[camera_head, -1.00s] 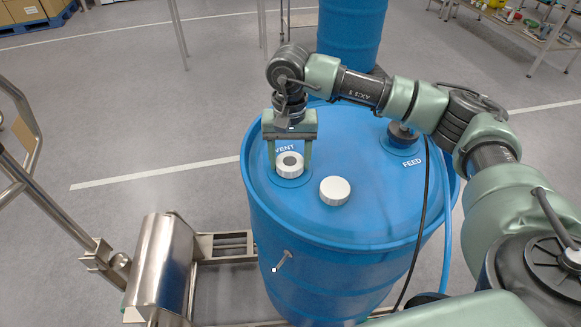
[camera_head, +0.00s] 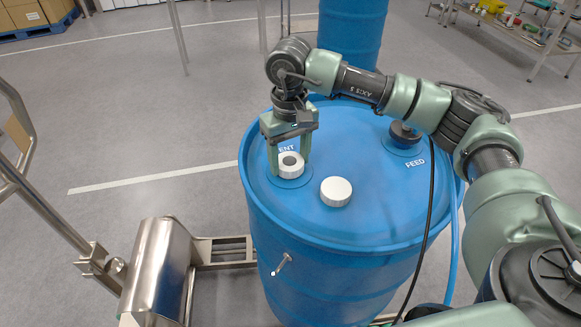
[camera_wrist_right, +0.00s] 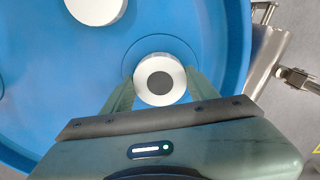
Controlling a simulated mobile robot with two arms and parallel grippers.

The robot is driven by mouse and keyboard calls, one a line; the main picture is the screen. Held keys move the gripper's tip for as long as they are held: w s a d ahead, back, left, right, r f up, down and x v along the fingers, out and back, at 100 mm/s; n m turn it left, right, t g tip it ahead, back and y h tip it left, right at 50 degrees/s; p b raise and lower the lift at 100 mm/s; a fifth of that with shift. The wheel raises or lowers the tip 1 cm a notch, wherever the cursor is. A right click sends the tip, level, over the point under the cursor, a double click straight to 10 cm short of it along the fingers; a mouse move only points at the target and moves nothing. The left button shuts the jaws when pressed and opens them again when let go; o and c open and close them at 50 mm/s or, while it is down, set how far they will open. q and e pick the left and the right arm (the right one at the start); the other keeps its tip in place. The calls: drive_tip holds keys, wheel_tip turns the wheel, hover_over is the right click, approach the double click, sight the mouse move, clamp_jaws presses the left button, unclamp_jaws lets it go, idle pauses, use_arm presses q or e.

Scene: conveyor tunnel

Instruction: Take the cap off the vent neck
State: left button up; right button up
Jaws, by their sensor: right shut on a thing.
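A white round cap with a dark grey centre (camera_head: 290,164) sits at the vent on the blue drum's top (camera_head: 360,220), beside the partly covered VENT label. It also shows in the right wrist view (camera_wrist_right: 160,60). My right gripper (camera_head: 289,170) points down with one finger on each side of this cap, shut on it. In the wrist view both fingers (camera_wrist_right: 158,82) reach the cap's sides. The neck under the cap is hidden, and I cannot tell whether the cap is raised. My left gripper is not in view.
A plain white cap (camera_head: 336,191) lies on the drum top close by. A dark fitting (camera_head: 404,133) stands at FEED, with hoses running down the right side. A small metal handle (camera_head: 282,263) sticks out of the drum's side. Another blue drum (camera_head: 350,40) stands behind.

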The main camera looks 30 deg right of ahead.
drive_tip(key=shift+d+f+n, duration=0.1)
drive_tip(key=shift+d+n, duration=0.05)
drive_tip(key=shift+n, duration=0.35)
drive_tip(key=o, duration=1.6)
drive_tip(key=shift+d, duration=0.15)
drive_tip(key=shift+s+d+f, duration=0.1)
drive_tip(key=shift+s, duration=0.05)
drive_tip(key=c, duration=0.3)
drive_tip(key=shift+b, duration=0.3)
